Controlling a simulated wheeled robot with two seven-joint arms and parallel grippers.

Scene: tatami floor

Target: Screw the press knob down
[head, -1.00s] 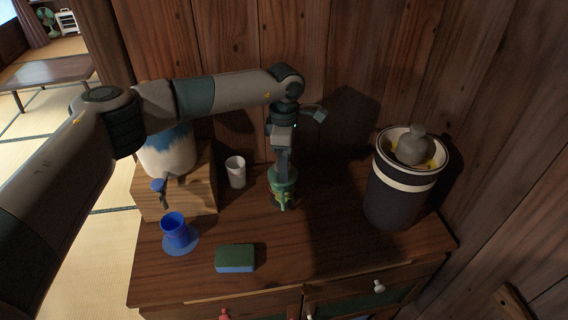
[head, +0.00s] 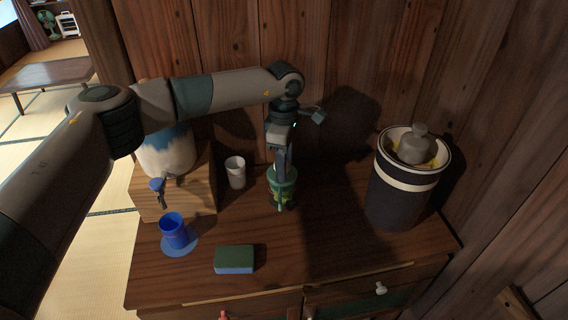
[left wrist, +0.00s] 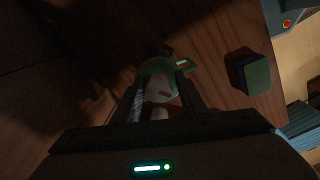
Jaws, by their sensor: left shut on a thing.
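A small green press (head: 284,196) stands on the wooden cabinet top, right of the white cup. My left gripper (head: 281,170) points down onto it from above and hides much of its top. In the left wrist view, the press (left wrist: 159,67) shows as a dim round body between the fingers, with a pale upper part and a small red mark. My left gripper (left wrist: 160,104) is shut on the press knob (left wrist: 159,114), a pale piece low between the fingers. The exact grip is dark and partly hidden. My right gripper is out of view.
A white cup (head: 236,172) stands left of the press. A wooden stand (head: 150,196) carries a white-and-blue tapped vessel (head: 168,155). A blue cup (head: 174,230) and sponge (head: 234,259) are in front; a dark crock (head: 399,197) is at right. Front right is clear.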

